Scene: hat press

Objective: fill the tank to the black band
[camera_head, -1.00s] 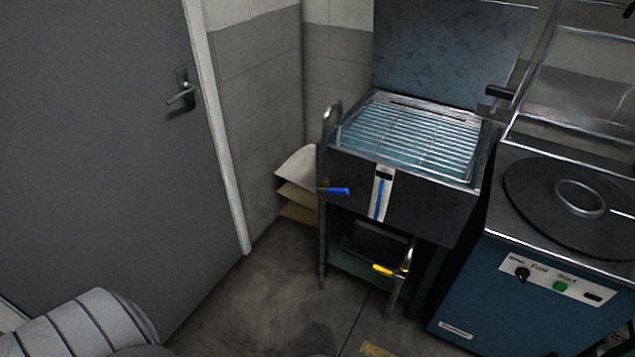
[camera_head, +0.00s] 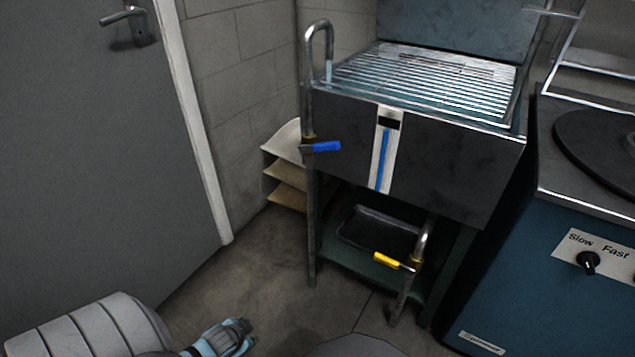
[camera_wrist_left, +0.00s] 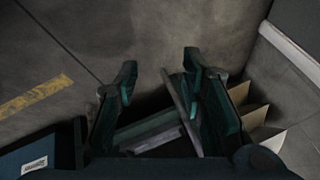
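The tank (camera_head: 450,165) is a dark box under a wire rack, on a green stand. On its front, a white gauge strip (camera_head: 376,176) has a blue column (camera_head: 385,160) with its top just under or at the black band (camera_head: 389,123). The inlet pipe (camera_head: 309,60) hooks over the tank's left rim, with a pale blue streak under its mouth that looks like running water. Its blue lever (camera_head: 322,147) points right. My left gripper (camera_head: 238,328) is low, left of the stand, open and empty in the left wrist view (camera_wrist_left: 158,75). My right gripper is out of view.
A drain pipe (camera_head: 422,245) with a yellow lever (camera_head: 386,260) is below the tank. A black tray (camera_head: 380,230) lies on the stand's shelf. Stacked shelves (camera_head: 287,170) stand behind left, a blue machine (camera_head: 560,260) at right, a grey door (camera_head: 90,150) at left. The floor between is clear.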

